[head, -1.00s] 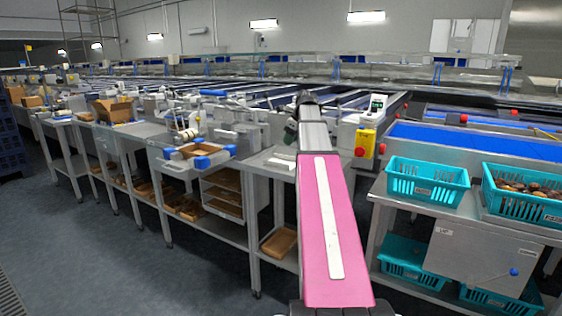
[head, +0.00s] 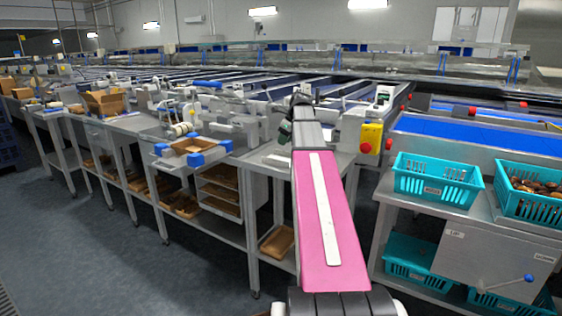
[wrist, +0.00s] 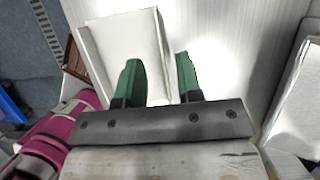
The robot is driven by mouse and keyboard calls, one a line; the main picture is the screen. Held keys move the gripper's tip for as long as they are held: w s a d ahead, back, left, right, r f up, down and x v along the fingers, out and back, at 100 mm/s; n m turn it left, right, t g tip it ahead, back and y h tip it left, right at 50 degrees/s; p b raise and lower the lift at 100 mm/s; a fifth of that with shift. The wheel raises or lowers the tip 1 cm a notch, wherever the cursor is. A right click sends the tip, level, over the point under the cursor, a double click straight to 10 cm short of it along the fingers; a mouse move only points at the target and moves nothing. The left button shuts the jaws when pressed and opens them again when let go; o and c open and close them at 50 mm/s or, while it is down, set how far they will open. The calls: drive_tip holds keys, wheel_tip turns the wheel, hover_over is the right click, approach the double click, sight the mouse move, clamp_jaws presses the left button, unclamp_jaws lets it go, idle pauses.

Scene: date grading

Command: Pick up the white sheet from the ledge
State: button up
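My gripper (wrist: 158,68) has two green fingers, set apart with nothing gripped between them in the wrist view. A flat white sheet-like piece (wrist: 125,45) lies just beyond and partly behind the left finger. In the head view my gripper (head: 286,131) is small and dark green over the bench, mostly hidden by my pink arm. I cannot tell there whether it touches the sheet.
Another white object (wrist: 298,110) stands at the right edge of the wrist view. In the head view, a yellow control box (head: 371,137) with a red button is right of my arm. A teal basket (head: 437,180) stands farther right. A blue-cornered tray (head: 193,149) is left.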

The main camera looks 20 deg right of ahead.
sight(281, 158)
drive_tip(key=shift+x, duration=2.6)
drive_tip(key=shift+s+f, duration=0.1)
clamp_jaws()
